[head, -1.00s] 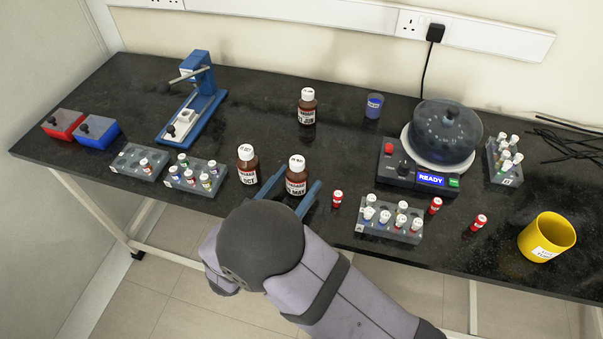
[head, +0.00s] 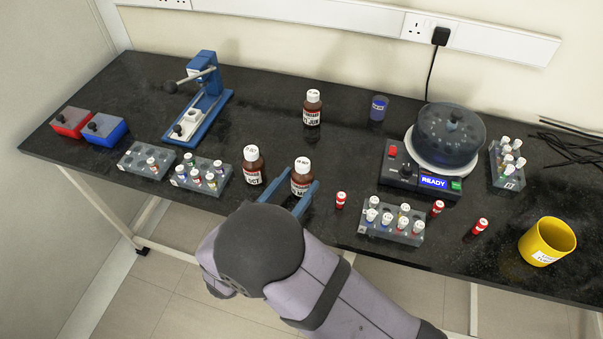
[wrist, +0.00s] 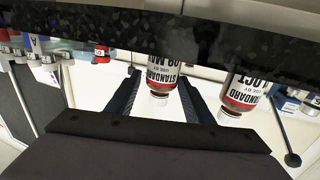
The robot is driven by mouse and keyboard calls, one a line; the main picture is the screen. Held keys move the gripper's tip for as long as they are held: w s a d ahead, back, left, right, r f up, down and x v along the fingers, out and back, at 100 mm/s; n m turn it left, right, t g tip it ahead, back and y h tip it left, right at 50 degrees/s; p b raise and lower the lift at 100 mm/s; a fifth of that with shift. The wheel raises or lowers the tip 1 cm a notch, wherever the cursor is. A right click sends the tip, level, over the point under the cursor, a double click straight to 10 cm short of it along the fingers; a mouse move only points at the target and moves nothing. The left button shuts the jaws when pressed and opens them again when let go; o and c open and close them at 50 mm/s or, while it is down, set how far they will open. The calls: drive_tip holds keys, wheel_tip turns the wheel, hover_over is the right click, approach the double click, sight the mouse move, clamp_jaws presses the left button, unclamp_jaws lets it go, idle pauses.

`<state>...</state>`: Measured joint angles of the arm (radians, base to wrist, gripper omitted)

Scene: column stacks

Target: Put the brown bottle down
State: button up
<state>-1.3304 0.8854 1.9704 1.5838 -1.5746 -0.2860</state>
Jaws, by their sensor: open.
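Three brown bottles with white caps and white-and-red labels stand upright on the black bench. The bottle marked MAY (head: 301,184) is nearest my gripper; it also shows in the wrist view (wrist: 161,77), where the picture is upside down. My gripper (head: 288,188) is open, its blue fingers on either side of the MAY bottle with gaps visible in the wrist view (wrist: 158,92). The OCT bottle (head: 253,169) stands just left of it and also shows in the wrist view (wrist: 243,88). The JUN bottle (head: 312,111) stands farther back.
Two vial racks (head: 210,181) (head: 147,165) stand at left, and another rack (head: 391,225) at right. A red-capped vial (head: 341,201) stands close right of my gripper. A centrifuge (head: 447,140), a blue cup (head: 378,108) and a yellow mug (head: 546,241) are farther off.

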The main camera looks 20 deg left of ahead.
sight(301, 169)
wheel_tip(301, 169, up, 3)
drive_tip(key=shift+r+p, duration=0.2)
drive_tip(key=shift+p, duration=1.05)
drive_tip(key=shift+w+r, duration=0.1)
drive_tip(key=shift+r, duration=0.15)
drive_tip(key=shift+w+d+n+t+y+b, duration=0.15)
drive_tip(key=shift+w+n+t+y+b, duration=0.15)
drive_tip(key=shift+n+y+b, duration=0.3)
drive_tip(key=y, duration=0.1)
drive_tip(key=n+y, duration=0.1)
drive_tip(key=y+b, duration=0.1)
drive_tip(key=shift+w+r+n, duration=0.25)
drive_tip(key=shift+w+n, duration=0.05)
drive_tip(key=shift+n, duration=0.1)
drive_tip(key=y, duration=0.1)
drive_tip(key=n+y, duration=0.1)
drive_tip(key=shift+s+d+y+b, duration=0.15)
drive_tip(key=shift+y+b, duration=0.15)
drive_tip(key=shift+b, duration=0.1)
drive_tip(key=shift+s+n+y, duration=0.4)
drive_tip(key=shift+n+y, duration=0.4)
drive_tip(key=shift+y, duration=0.1)
drive_tip(key=p+x, duration=0.1)
drive_tip(key=x, duration=0.6)
drive_tip(key=shift+w+p, duration=0.2)
drive_tip(key=shift+p, duration=0.1)
drive_tip(key=shift+d+f, duration=0.1)
drive_tip(key=shift+f, duration=0.05)
